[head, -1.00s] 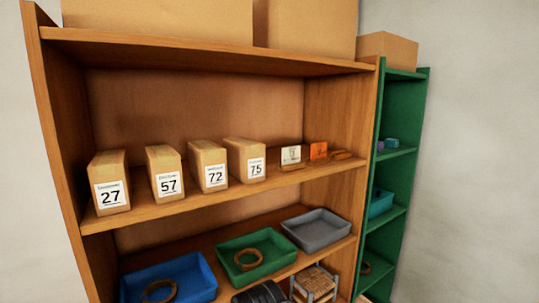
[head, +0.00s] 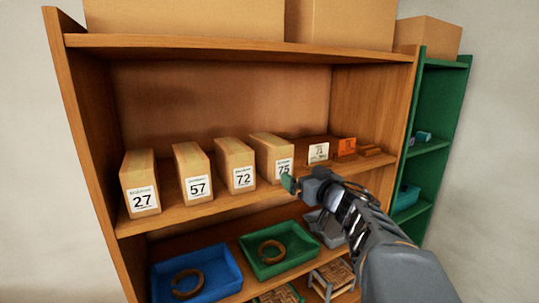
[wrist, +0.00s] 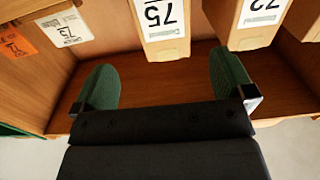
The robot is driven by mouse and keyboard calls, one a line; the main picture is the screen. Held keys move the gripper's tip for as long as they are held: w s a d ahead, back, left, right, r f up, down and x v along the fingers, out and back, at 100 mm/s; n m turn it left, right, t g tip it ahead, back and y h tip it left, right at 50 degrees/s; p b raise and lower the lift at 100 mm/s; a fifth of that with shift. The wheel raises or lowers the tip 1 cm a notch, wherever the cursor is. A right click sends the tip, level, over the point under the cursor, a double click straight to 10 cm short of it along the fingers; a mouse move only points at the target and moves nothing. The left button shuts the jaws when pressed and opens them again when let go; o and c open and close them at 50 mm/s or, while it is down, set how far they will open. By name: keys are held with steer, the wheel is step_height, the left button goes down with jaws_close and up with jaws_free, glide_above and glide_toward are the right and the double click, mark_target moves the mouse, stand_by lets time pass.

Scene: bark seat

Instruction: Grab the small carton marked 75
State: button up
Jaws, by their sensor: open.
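The small carton marked 75 (head: 268,155) stands upright on the middle shelf, at the right end of a row of cartons. My gripper (head: 290,184) is in front of its lower right part and hides a bit of its label. In the wrist view the 75 carton (wrist: 163,38) appears upside down, just ahead of and between the fingertips. My gripper (wrist: 160,85) is open there, with two green finger pads spread apart and nothing between them.
Cartons marked 72 (head: 236,163), 57 (head: 191,172) and 27 (head: 139,183) stand to the left. A white card (head: 318,152) and an orange card (head: 346,146) are to the right. Blue (head: 205,265) and green (head: 285,240) trays sit below.

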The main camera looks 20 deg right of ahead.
mark_target(270, 156)
steer(key=w, duration=0.4)
steer(key=w+a+p, duration=0.1)
steer(key=w, duration=0.3)
steer(key=w+a, duration=0.1)
steer(key=w, duration=0.3)
steer(key=shift+w+f, duration=0.1)
steer(key=shift+w, duration=0.2)
steer(key=c, duration=1.1)
